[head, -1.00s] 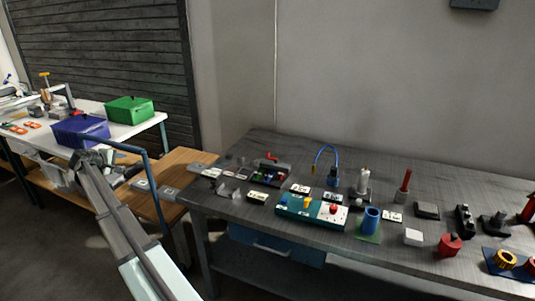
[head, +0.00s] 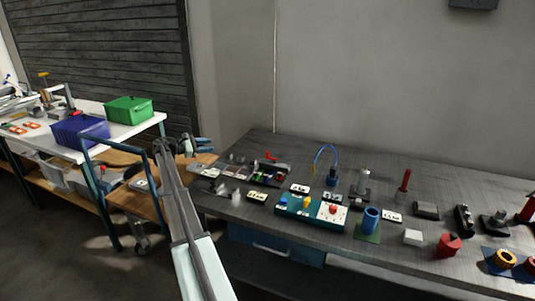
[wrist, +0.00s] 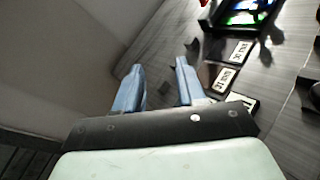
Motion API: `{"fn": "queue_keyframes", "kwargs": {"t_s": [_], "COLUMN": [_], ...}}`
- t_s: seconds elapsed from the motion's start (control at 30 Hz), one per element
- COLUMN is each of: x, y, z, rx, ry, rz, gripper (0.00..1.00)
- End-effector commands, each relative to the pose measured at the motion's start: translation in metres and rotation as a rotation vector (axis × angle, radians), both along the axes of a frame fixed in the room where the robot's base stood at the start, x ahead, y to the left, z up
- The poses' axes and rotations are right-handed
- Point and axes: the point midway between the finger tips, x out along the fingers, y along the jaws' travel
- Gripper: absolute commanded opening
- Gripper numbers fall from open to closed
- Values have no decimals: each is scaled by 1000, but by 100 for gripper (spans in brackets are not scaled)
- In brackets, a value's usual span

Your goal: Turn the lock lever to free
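A small red lever (head: 271,157) stands at the back of a dark box with coloured parts (head: 268,174), on the left part of the grey bench. I cannot tell for certain that it is the lock lever; its lettering is unreadable. My gripper (head: 205,144) is in the air above and left of the bench's left end, left of the box and apart from it. In the wrist view my gripper (wrist: 158,80) has its two blue fingers spread, with nothing between them. The box (wrist: 240,18) shows partly there, cut off at the top right.
Small label plates (wrist: 225,78) lie near the box. A green bin (head: 128,110) and a purple bin (head: 80,131) stand on the white table at left.

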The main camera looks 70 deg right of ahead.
Motion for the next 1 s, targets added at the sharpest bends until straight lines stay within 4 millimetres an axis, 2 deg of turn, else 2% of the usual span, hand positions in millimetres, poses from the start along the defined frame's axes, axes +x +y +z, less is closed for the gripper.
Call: {"fn": "queue_keyframes", "kwargs": {"t_s": [0.03, 0.1, 0.2, 0.3, 0.67, 1.0], "x": [-27, -59, -94, -117, -150, -199], "y": [-20, -36, -51, -59, -76, -108], "z": [-15, -28, -42, -50, -54, -54], "rx": [31, 75, 131, 170, 198, 197], "ry": [98, 217, 344, 422, 472, 471], "rz": [-59, -130, -210, -264, -297, -296], "gripper": [39, 39, 39, 39, 39, 39]}}
